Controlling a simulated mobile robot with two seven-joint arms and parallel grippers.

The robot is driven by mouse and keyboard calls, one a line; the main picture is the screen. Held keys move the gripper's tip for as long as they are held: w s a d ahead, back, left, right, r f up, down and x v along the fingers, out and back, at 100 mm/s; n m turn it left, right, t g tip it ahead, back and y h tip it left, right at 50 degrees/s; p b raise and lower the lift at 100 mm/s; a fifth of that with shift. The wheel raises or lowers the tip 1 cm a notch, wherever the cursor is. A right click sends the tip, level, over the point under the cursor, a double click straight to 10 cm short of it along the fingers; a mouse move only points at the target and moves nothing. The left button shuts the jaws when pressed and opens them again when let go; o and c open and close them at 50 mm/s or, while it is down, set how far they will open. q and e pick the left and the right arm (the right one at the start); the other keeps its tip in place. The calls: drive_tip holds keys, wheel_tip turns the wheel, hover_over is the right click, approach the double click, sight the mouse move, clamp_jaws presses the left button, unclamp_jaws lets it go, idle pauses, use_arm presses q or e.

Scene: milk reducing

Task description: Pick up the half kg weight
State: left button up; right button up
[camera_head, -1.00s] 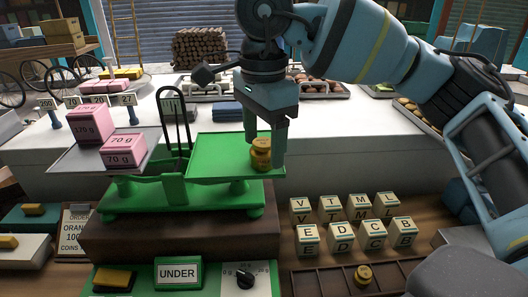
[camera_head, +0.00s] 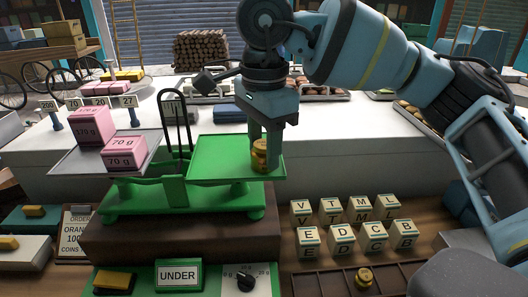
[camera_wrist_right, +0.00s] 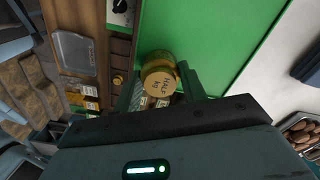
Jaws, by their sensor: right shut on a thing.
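The half kg weight is a brass cylinder marked "HALF kg" in the right wrist view (camera_wrist_right: 159,84). In the head view the brass weight (camera_head: 259,157) is partly hidden by a finger and stands on the right green pan (camera_head: 215,155) of the balance scale. My right gripper (camera_head: 267,160) is shut on the weight, with its fingers pointing down at the pan. The fingers also show on either side of the weight in the wrist view (camera_wrist_right: 163,90). I cannot tell whether the weight is clear of the pan. My left gripper is not in view.
The left grey pan (camera_head: 80,157) holds pink boxes, one marked 70 g (camera_head: 124,150). Another brass weight (camera_head: 364,278) sits in a compartment of the brown tray (camera_head: 330,285). Letter cubes (camera_head: 342,240) stand at the right. A black wire loop (camera_head: 176,120) rises between the pans.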

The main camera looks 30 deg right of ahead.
sight(264, 146)
drive_tip(key=shift+r, duration=0.6)
drive_tip(key=shift+s+a+r, duration=0.1)
drive_tip(key=shift+s+r, duration=0.1)
drive_tip(key=shift+r, duration=0.4)
drive_tip(key=shift+s+a+r, duration=0.1)
drive_tip(key=shift+s+r, duration=0.05)
drive_tip(key=shift+r, duration=0.45)
drive_tip(key=s+a, duration=0.2)
drive_tip(key=s, duration=0.5)
drive_tip(key=s+a+r, duration=0.1)
drive_tip(key=s+a, duration=0.2)
drive_tip(key=s, duration=0.4)
drive_tip(key=shift+s+r+b, duration=0.2)
drive_tip(key=shift+b, duration=0.25)
